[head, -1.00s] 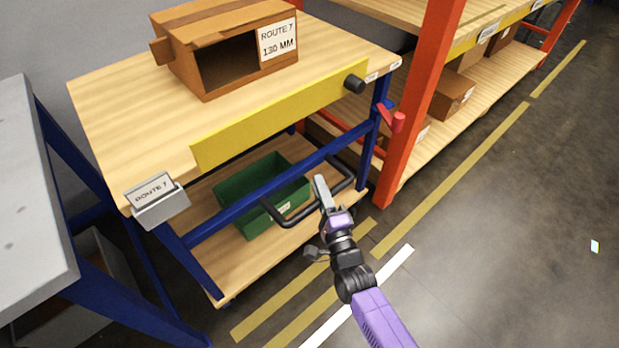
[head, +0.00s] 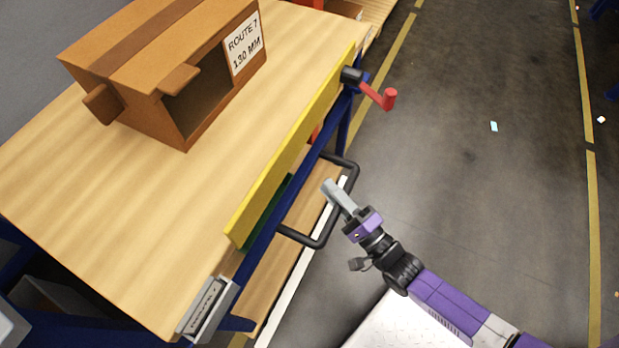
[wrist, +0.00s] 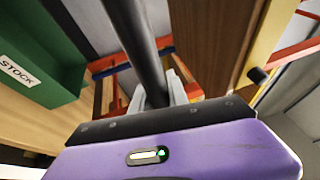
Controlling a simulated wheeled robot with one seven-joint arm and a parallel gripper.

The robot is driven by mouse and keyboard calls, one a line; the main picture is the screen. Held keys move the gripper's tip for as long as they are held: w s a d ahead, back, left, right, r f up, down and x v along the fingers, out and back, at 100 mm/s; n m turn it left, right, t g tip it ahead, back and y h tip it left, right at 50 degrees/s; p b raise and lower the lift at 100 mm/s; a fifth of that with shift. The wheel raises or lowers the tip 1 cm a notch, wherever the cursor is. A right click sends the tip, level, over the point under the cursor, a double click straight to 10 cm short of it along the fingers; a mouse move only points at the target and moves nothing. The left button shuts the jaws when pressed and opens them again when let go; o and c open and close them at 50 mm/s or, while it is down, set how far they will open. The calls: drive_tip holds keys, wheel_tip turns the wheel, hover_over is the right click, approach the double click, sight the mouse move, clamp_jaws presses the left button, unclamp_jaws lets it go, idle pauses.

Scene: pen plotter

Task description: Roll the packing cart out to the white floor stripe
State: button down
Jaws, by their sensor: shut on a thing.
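The packing cart (head: 200,200) has a wooden top, a yellow front strip (head: 300,140) and a blue frame. Its black loop handle (head: 322,235) sticks out from the front. My gripper (head: 333,190) is shut on the handle's bar; in the wrist view the black bar (wrist: 145,45) runs down between the grey jaws (wrist: 160,92). The cart's wheels are not visible.
An open cardboard box (head: 150,75) labelled ROUTE 7 130 MM stands on the cart top. A red crank (head: 385,98) sticks out at the far front corner. A green STOCK bin (wrist: 40,50) sits on the lower shelf. The dark floor to the right (head: 480,190) is mostly clear.

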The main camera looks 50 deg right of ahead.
drive_tip(key=shift+s+d, duration=0.25)
drive_tip(key=shift+s, duration=0.4)
drive_tip(key=shift+s+d, duration=0.2)
drive_tip(key=shift+s, duration=0.4)
drive_tip(key=c, duration=1.3)
unclamp_jaws()
drive_tip(key=shift+s, duration=0.1)
drive_tip(key=v, duration=0.7)
drive_tip(key=shift+s, duration=0.3)
